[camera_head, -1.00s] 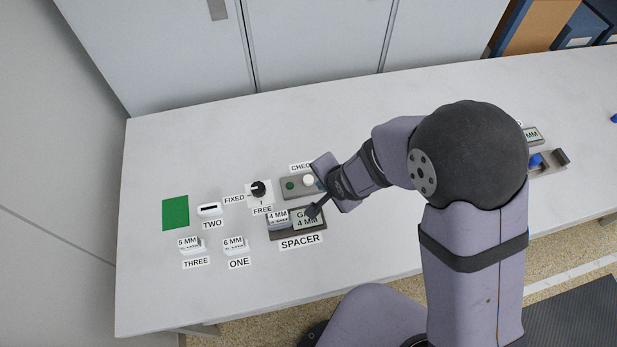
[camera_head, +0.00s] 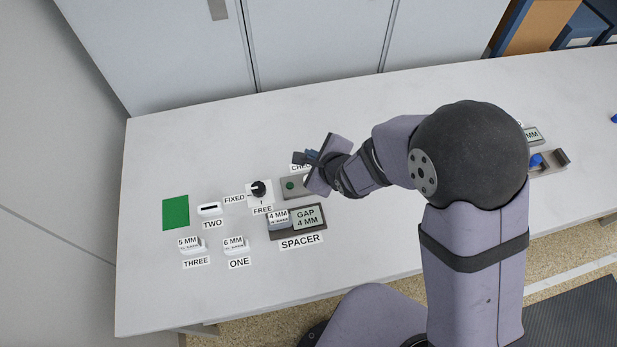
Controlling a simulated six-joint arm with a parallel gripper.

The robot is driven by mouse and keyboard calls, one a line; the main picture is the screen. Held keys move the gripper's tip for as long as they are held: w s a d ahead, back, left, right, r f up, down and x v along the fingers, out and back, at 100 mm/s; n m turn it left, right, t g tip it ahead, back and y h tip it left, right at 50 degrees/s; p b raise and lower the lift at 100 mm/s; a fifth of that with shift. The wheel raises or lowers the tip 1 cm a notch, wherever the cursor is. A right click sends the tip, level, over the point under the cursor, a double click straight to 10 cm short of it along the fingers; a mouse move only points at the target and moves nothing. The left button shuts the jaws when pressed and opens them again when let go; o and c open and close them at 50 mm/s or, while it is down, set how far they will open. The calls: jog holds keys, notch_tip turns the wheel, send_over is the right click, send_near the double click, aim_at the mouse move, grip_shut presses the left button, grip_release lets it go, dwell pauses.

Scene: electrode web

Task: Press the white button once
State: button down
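The white button sits on the grey CHECK panel (camera_head: 287,194), to the right of a dark green round button or lamp (camera_head: 290,184). My gripper now covers most or all of the white button. My gripper (camera_head: 304,157) reaches in from the right, its dark fingers pointing up and left, over the CHECK label behind the panel. It appears empty. The view does not show whether the fingers are apart or closed, nor whether anything touches the button.
The SPACER unit (camera_head: 297,234) with a "GAP 4 MM" display and a 4 MM block is in front of the panel. A black FIXED/FREE knob (camera_head: 258,188) stands to the left. White blocks and a green sheet (camera_head: 175,213) lie farther left.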

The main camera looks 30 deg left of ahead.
jog(key=shift+f, duration=0.1)
notch_tip(320, 180, down, 6)
jog(key=b, duration=0.6)
jog(key=shift+f+b, duration=0.25)
jog(key=shift+b, duration=0.1)
jog(key=shift+f+b, duration=0.65)
jog(key=shift+f, duration=0.4)
jog(key=shift+f+b, duration=0.55)
jog(key=shift+f, duration=0.4)
dwell(1.8)
jog(key=shift+r, duration=0.1)
jog(key=shift+r+p, duration=0.9)
jog(key=shift+p, duration=0.05)
notch_tip(320, 180, up, 5)
jog(key=p, duration=0.4)
jog(key=shift+p, duration=0.35)
